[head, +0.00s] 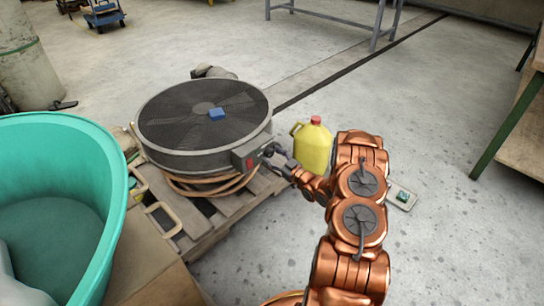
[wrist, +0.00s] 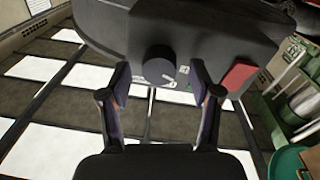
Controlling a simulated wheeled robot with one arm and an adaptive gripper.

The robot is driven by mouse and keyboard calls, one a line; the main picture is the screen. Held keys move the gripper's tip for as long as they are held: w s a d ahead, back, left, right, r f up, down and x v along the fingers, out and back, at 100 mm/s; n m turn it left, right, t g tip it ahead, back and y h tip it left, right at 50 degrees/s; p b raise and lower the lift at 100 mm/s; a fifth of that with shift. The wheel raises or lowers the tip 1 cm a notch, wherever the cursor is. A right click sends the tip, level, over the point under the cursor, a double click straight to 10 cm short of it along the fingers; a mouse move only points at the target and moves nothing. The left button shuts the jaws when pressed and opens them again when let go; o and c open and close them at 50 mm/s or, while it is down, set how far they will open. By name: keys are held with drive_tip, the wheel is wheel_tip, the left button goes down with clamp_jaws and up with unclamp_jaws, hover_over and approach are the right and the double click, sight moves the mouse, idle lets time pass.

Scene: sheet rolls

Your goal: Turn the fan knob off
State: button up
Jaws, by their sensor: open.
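The fan (head: 205,118) is a large round drum with a dark grille, lying flat on a wooden pallet. In the wrist view, its dark round knob (wrist: 159,65) sits on the grey control box (wrist: 205,35). A red block (wrist: 239,76) is on the same box, right of the knob. My gripper (wrist: 156,80) is open, with one finger on each side of the knob and the fingertips close to the box. I cannot tell whether they touch the knob. In the head view, my gripper (head: 270,152) is at the box on the fan's right side, and the knob is hidden.
A yellow jug (head: 312,148) with a red cap stands right of the fan, close to my arm. The pallet (head: 205,222) carries coiled hose (head: 200,188). A large teal tub (head: 110,160) is at left.

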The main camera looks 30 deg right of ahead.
drive_tip(key=v, duration=1.1)
drive_tip(key=shift+s, duration=0.1)
idle(0.4)
